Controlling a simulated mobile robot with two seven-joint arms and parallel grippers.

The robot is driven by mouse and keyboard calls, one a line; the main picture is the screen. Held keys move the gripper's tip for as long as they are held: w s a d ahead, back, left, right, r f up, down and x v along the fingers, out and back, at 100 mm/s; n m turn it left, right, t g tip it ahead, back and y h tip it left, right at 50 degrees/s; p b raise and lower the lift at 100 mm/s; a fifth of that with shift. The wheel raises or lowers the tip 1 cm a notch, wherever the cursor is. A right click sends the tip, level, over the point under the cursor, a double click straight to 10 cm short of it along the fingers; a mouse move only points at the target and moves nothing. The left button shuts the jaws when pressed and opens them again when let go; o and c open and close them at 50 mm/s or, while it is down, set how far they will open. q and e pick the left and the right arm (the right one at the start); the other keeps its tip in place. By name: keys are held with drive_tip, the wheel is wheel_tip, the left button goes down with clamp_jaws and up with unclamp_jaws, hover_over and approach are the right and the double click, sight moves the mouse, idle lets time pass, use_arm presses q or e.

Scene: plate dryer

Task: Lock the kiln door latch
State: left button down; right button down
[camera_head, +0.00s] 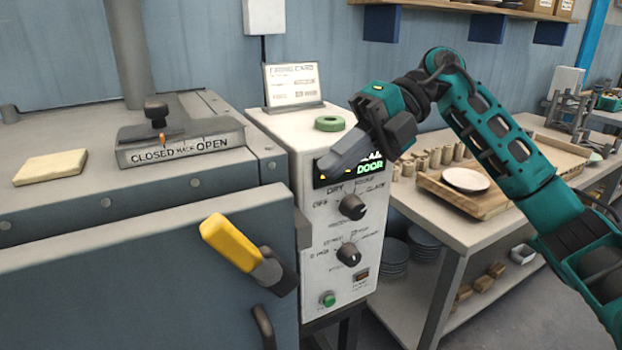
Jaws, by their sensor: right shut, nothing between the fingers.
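The kiln door (120,285) is the large blue-grey panel at the lower left. Its latch (232,243) is a lever with a yellow grip on a dark pivot at the door's right edge. The lever tilts up and to the left from the pivot. My right gripper (325,172) is shut and empty, in front of the top of the control panel, up and to the right of the latch and apart from it. It covers part of the lit display (368,168), where the word DOOR shows. My left gripper is not in view.
The control box (330,225) with knobs and a green button stands right of the door. A dark door handle (264,326) is below the latch. A slider marked CLOSED and OPEN (180,147) is on the kiln top. A table (440,225) with pottery stands at right.

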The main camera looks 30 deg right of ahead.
sight(246, 239)
drive_tip(key=x, duration=1.1)
drive_tip(key=shift+a, duration=0.2)
drive_tip(key=shift+a+f, duration=0.35)
drive_tip(key=shift+a, duration=0.15)
